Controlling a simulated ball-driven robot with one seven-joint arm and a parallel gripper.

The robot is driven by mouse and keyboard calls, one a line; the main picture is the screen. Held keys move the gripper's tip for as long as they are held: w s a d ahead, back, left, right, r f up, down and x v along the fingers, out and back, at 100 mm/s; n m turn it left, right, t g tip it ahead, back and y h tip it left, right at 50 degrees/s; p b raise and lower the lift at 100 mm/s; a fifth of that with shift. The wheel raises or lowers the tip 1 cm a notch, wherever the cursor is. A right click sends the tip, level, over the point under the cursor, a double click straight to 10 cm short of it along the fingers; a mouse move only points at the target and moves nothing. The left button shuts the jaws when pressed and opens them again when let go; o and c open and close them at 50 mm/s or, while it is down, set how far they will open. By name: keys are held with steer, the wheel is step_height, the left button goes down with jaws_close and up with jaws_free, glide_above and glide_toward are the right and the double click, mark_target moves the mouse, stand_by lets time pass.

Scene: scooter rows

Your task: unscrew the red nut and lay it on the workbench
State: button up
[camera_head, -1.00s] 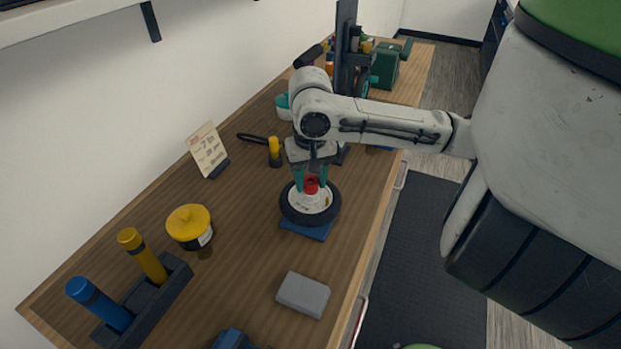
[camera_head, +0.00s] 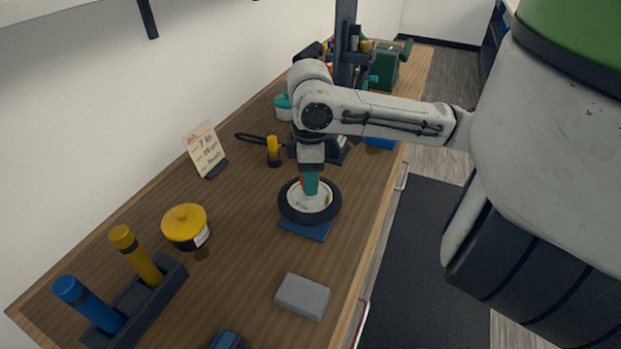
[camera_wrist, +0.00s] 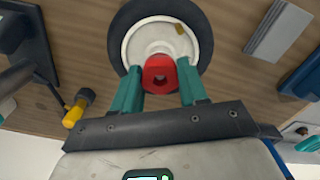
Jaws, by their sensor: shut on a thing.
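The red nut (camera_wrist: 160,74) sits between the teal fingers of my gripper (camera_wrist: 158,84) in the wrist view, with a dark hole in its face. In the head view my gripper (camera_head: 311,184) points down over the wheel (camera_head: 291,208), and its fingers hide most of the nut. The gripper is shut on the nut. The wheel has a black tyre and a white hub (camera_wrist: 140,42), and lies flat on a blue base (camera_head: 306,231). The nut is at the hub's middle in the head view; whether it is clear of the thread cannot be told. The wooden workbench (camera_head: 245,270) carries all this.
A grey block (camera_head: 302,296) lies near the front edge. A yellow-lidded pot (camera_head: 186,227), a rack (camera_head: 140,303) with yellow and blue cylinders, and a sign card (camera_head: 205,149) stand to the left. Bare wood lies between the pot and the wheel.

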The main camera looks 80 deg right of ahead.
steer(key=n, duration=0.4)
steer(key=shift+w+a+b, duration=0.1)
steer(key=shift+a+b, duration=0.05)
steer(key=shift+b, duration=0.15)
steer(key=o, duration=1.1)
step_height(320, 180, up, 11)
steer(key=shift+f+p, duration=0.1)
steer(key=shift+p, duration=0.2)
steer(key=shift+m+p, duration=5.6)
steer(key=shift+m, duration=5.3)
